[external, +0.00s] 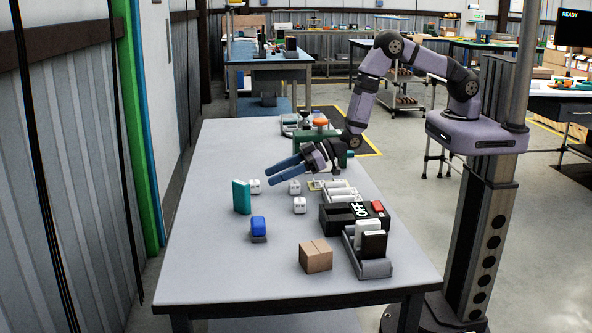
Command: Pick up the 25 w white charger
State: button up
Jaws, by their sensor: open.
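Several small white blocks that look like chargers are on the grey table (215,255). One white block (254,186) is at the left beside a teal box, a second (294,187) is near the middle, and a third (299,205) is a little nearer the camera. Their labels are too small to read, so I cannot tell which is the 25 w one. My gripper (270,177) has two blue fingers, spread apart and pointing left. It appears above the table, behind the white blocks in the picture, with nothing seen between the fingers.
A teal box (241,197) stands upright at left. A blue item (258,225) and a cardboard carton (316,257) are nearer the camera. At right are a black box marked OFF (338,219) and a grey tray (376,270). The table's left front is clear.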

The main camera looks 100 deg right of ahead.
aim_at(261, 192)
jog(key=shift+p+x, duration=0.55)
jog(key=shift+x, duration=2.25)
jog(key=shift+r, duration=0.1)
jog(key=c, duration=1.1)
